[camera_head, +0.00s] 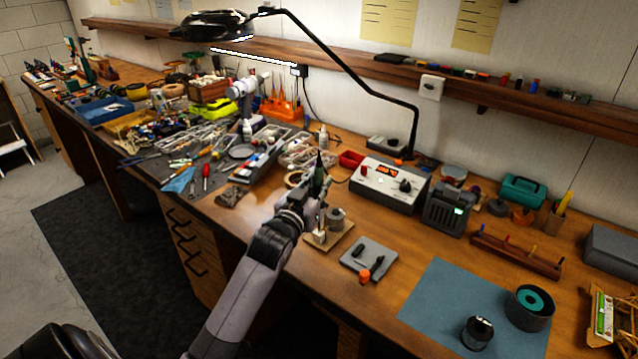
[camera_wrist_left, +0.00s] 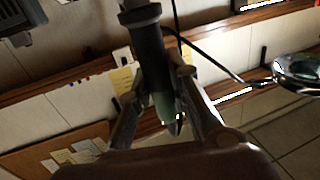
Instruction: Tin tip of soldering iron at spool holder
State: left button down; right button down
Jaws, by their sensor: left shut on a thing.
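My left gripper (camera_head: 316,192) is above the bench near the spool holder, and its fingers (camera_wrist_left: 160,105) show in the left wrist view. It is shut on the soldering iron (camera_head: 319,168). The iron appears as a dark handle with a dull green part (camera_wrist_left: 152,60) between the fingers; its tip cannot be made out. The spool holder has a wooden base (camera_head: 318,241) and grey spool (camera_head: 336,215), just below and beside the gripper. My wrist hides part of the holder. I cannot tell whether iron and solder touch. My right gripper is not in view.
A soldering station (camera_head: 388,186) stands behind the holder. A grey pad (camera_head: 381,262) with small black and orange parts lies to the right, near a blue mat (camera_head: 440,300). A lamp arm (camera_head: 350,75) arches overhead. Trays and tools crowd the left.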

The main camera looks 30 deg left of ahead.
aim_at(318, 162)
pick_arm(q)
jog(key=shift+p, duration=0.3)
dwell(1.2)
dwell(0.6)
notch_tip(318, 162, up, 6)
jog(key=p, duration=0.6)
dwell(0.4)
